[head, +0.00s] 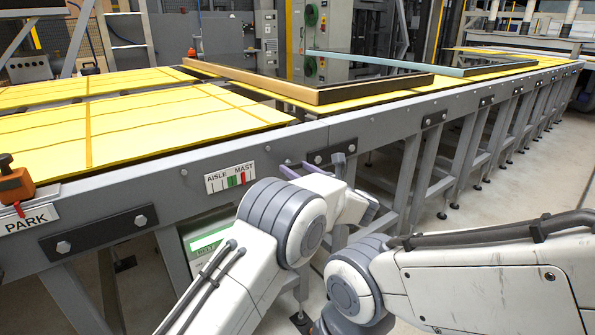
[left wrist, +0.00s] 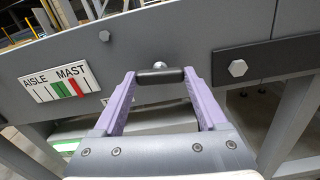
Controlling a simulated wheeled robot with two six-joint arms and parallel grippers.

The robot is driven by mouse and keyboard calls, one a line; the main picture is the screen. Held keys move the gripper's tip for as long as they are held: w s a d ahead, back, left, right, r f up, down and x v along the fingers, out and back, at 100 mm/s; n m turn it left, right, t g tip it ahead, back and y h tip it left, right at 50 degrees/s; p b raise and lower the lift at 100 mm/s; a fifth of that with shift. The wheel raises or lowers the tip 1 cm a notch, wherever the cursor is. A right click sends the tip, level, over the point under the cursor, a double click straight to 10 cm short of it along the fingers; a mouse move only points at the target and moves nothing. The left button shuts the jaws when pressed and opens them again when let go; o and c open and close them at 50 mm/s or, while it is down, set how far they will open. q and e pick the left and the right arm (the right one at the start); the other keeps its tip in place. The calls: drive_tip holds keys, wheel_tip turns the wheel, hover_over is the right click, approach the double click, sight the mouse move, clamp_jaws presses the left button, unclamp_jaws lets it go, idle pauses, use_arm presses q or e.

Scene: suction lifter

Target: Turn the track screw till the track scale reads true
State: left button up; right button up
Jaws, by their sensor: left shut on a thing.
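The track scale is a white plate (head: 230,177) marked AISLE and MAST on the grey side rail; it also shows in the left wrist view (left wrist: 40,91). Its red mark (left wrist: 77,88) stands right of the green band's middle, toward MAST. The track screw has a dark crossbar (left wrist: 160,77) in front of a metal stud, right of the scale. My left gripper (head: 318,168), with purple fingers, is shut on the crossbar, one finger at each end. The crossbar lies about level in the left wrist view. My right gripper is out of view.
A grey rail (head: 375,124) runs along the bed, with dark bolted plates (left wrist: 267,59). Yellow panels (head: 140,115) and a wood-edged frame (head: 320,92) lie on top. An orange knob (head: 15,184) sits above a PARK label (head: 30,219). Legs stand below the rail.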

use_arm(q)
drive_tip(key=m, duration=0.3)
drive_tip(key=shift+b, duration=0.3)
drive_tip(key=m, duration=0.5)
drive_tip(key=shift+w+r+p, duration=0.1)
drive_tip(key=shift+r+p, duration=0.05)
drive_tip(key=shift+p, duration=0.25)
drive_tip(key=m+p, duration=0.2)
drive_tip(key=m, duration=0.2)
drive_tip(key=shift+m, duration=0.3)
drive_tip(key=m+p, duration=0.3)
drive_tip(key=m, duration=0.2)
drive_tip(key=m+p, duration=0.2)
drive_tip(key=m, duration=0.2)
drive_tip(key=m+p, duration=0.2)
drive_tip(key=m, duration=0.2)
drive_tip(key=shift+m, duration=0.3)
drive_tip(key=m+p, duration=0.2)
drive_tip(key=m, duration=0.2)
drive_tip(key=shift+f+m+p, duration=0.15)
drive_tip(key=shift+m+p, duration=0.25)
drive_tip(key=shift+m, duration=0.65)
drive_tip(key=shift+f+m+p, duration=0.1)
drive_tip(key=shift+m+p, duration=0.25)
drive_tip(key=shift+m, duration=0.7)
